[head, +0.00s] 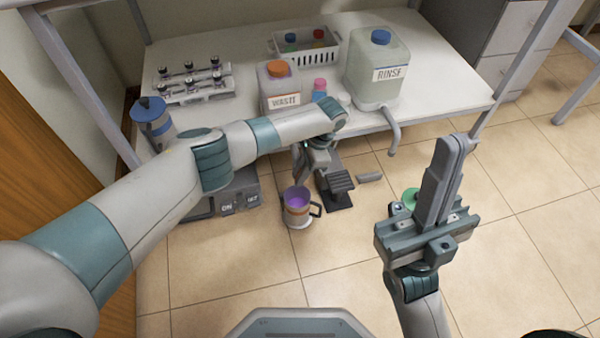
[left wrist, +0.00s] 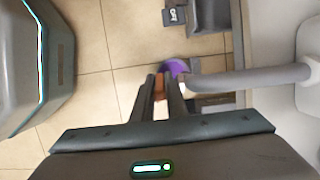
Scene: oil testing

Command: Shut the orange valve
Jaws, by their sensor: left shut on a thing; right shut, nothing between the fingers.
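My left gripper (head: 304,168) reaches over the bench's front edge, below the WASTE container (head: 284,88), and hides the valve in the head view. In the left wrist view, my left gripper (left wrist: 160,80) is shut on a small orange piece, the orange valve (left wrist: 159,88), by the end of a grey pipe (left wrist: 245,79). A mug with purple liquid (head: 297,203) stands below this gripper. Purple also shows beyond the fingertips in the wrist view (left wrist: 174,68). My right gripper (head: 448,165) is shut and empty, raised at the right.
The RINSE container (head: 376,70) has a spout (head: 392,132) hanging over the bench's front edge. A white basket (head: 306,48), a pink-capped bottle (head: 320,88) and a blue-lidded canister (head: 153,122) stand on the bench. A green round object (head: 409,197) shows behind my right gripper.

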